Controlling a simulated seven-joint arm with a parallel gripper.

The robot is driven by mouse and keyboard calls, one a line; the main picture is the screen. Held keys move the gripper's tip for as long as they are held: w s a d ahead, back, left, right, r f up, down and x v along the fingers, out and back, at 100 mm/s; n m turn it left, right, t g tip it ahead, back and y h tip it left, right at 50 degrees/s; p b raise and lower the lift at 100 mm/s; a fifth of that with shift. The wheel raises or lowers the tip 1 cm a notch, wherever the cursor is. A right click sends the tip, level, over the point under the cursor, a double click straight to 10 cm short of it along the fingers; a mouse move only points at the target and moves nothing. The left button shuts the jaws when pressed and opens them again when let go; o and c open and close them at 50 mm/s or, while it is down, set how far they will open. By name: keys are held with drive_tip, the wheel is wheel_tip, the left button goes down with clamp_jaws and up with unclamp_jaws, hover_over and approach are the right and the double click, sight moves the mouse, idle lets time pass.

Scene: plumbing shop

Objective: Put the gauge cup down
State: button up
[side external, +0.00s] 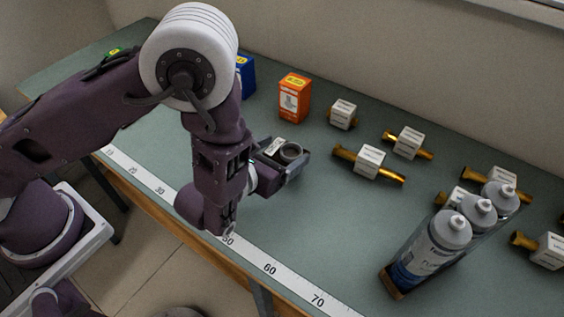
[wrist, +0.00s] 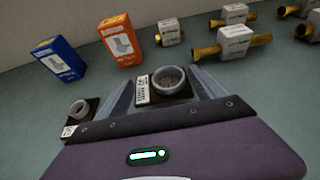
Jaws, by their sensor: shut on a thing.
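The gauge cup (wrist: 168,81), a grey round cup on a dark square base with a white label, sits between my fingers in the wrist view. It also shows in the side external view (side external: 290,151), past my wrist. My gripper (wrist: 163,92) is shut on it, one finger at each side. The cup looks upright and close to the bench (side external: 325,215); I cannot tell whether its base touches. A second, similar cup (wrist: 80,108) with a label stands left of my gripper in the wrist view, partly hidden by my gripper body.
An orange box (side external: 293,97) and a blue box (side external: 246,76) stand behind. Several labelled brass fittings (side external: 368,161) lie to the right. A holder with grey-capped bottles (side external: 430,250) stands front right. A numbered strip (side external: 270,268) runs along the front edge. Bench between gripper and bottles is clear.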

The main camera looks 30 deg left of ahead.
sight(281, 164)
drive_tip(key=shift+f, duration=1.85)
drive_tip(key=shift+f, duration=0.1)
drive_tip(key=o, duration=1.7)
drive_tip(key=shift+f, duration=0.1)
